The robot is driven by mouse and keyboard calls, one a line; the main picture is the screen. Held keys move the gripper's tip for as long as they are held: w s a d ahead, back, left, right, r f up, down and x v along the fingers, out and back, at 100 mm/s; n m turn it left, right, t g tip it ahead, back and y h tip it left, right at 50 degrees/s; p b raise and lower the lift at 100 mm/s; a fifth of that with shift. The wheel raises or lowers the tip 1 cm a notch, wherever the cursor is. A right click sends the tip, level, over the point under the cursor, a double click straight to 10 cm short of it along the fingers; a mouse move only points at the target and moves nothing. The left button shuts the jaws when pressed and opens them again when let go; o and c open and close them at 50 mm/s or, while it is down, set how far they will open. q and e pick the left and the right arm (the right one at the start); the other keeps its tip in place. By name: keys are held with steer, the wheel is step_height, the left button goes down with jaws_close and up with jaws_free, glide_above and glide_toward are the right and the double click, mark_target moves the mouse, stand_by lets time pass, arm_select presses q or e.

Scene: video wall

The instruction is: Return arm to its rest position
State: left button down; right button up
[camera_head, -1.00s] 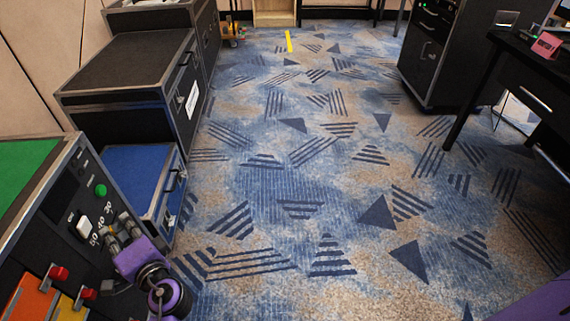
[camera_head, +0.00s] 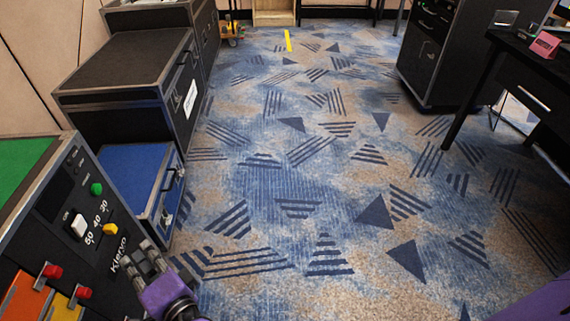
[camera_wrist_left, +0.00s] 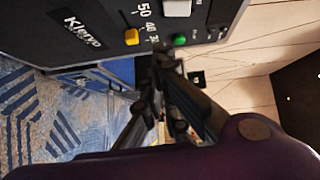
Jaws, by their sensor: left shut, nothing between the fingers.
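My left gripper (camera_head: 143,258) shows at the lower left of the head view, in front of the right edge of a black control panel (camera_head: 90,255). Its dark fingers are shut with nothing between them. The purple wrist is behind the fingers, at the bottom edge. In the left wrist view, the fingers (camera_wrist_left: 163,55) point up towards the panel, near its yellow knob (camera_wrist_left: 132,37) and green button (camera_wrist_left: 179,40). I cannot tell from the views how far apart gripper and panel are. My right gripper is out of view.
The panel carries a white switch (camera_head: 79,225) and red levers (camera_head: 52,271). Behind it stand a blue case (camera_head: 130,175) and a large black case (camera_head: 125,70). A black cabinet (camera_head: 430,60) and dark desk (camera_head: 530,75) stand right. The patterned carpet (camera_head: 290,180) between is clear.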

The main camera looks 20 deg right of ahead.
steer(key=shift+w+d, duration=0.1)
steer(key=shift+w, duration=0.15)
